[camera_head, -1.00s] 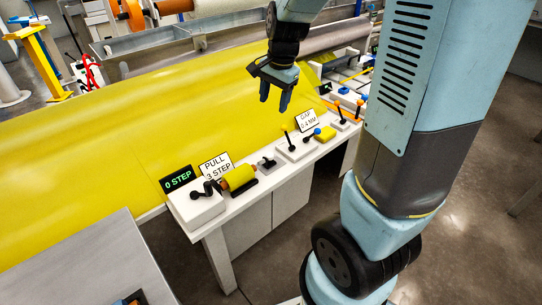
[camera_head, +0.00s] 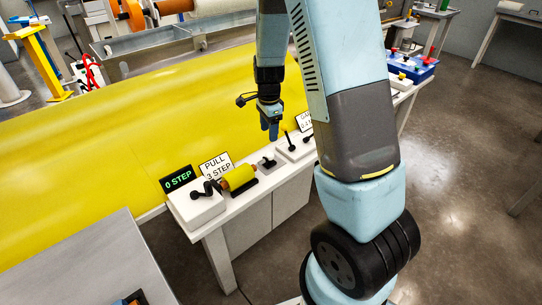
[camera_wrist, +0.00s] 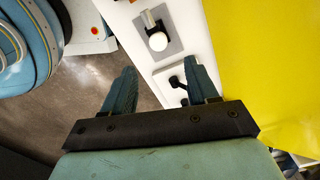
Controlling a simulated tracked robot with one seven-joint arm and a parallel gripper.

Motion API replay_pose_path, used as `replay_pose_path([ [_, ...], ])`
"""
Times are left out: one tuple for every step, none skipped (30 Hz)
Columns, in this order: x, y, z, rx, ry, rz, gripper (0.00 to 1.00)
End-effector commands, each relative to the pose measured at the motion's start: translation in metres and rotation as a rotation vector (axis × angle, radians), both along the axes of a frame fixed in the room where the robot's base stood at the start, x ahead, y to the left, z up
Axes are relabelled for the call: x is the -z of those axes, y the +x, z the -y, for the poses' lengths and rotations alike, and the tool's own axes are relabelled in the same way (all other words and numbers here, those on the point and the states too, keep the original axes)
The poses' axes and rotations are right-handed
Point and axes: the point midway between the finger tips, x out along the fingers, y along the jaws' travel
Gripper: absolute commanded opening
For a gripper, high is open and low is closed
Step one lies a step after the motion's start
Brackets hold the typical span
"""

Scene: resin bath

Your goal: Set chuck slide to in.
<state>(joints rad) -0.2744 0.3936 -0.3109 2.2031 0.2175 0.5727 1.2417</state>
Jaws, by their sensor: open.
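My gripper (camera_head: 270,128) hangs fingers down above the white bench in the head view, close to its back edge. In the wrist view my gripper (camera_wrist: 160,75) has its two fingers apart with nothing held between them. A small grey plate with a short upright knob (camera_head: 267,163) stands on the bench beside the yellow roll; it looks like the chuck slide, though no label confirms it. The wrist view shows a grey plate with a slot and a pale round knob (camera_wrist: 158,41), beyond the fingertips and apart from them. Which end of its travel it is at, I cannot tell.
A yellow roll (camera_head: 238,178), a black crank (camera_head: 207,189), a "0 STEP" display (camera_head: 177,179) and a "PULL 3 STEP" sign (camera_head: 216,166) are left. Yellow sheet (camera_head: 100,140) lies behind the bench.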

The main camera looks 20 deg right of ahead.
Motion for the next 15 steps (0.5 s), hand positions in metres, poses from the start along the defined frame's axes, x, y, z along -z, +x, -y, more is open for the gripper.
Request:
replay_pose_path([
  [0.009,-0.001,0.001,0.001,0.000,-0.003,0.58],
  [0.014,-0.001,0.001,0.002,-0.001,-0.004,0.58],
  [0.020,-0.001,0.000,0.002,-0.001,-0.004,0.58],
  [0.025,-0.001,0.000,0.001,-0.001,-0.004,0.58],
  [0.031,-0.001,0.001,0.001,-0.001,-0.005,0.58],
  [0.037,-0.001,0.001,0.001,-0.001,-0.005,0.58],
  [0.042,-0.001,0.001,0.001,-0.001,-0.004,0.58],
  [0.047,-0.002,0.001,0.001,-0.001,-0.005,0.58],
  [0.053,-0.001,0.001,0.002,0.000,-0.004,0.58],
  [0.058,-0.001,0.001,0.002,0.000,-0.004,0.58],
  [0.063,-0.001,0.001,0.002,0.000,-0.005,0.58],
  [0.070,-0.001,0.001,0.001,-0.001,-0.004,0.58],
  [0.074,-0.001,0.001,0.000,0.000,-0.004,0.58],
  [0.079,-0.001,0.001,0.000,0.000,-0.004,0.58],
  [0.085,-0.001,0.001,0.001,0.000,-0.003,0.58],
])
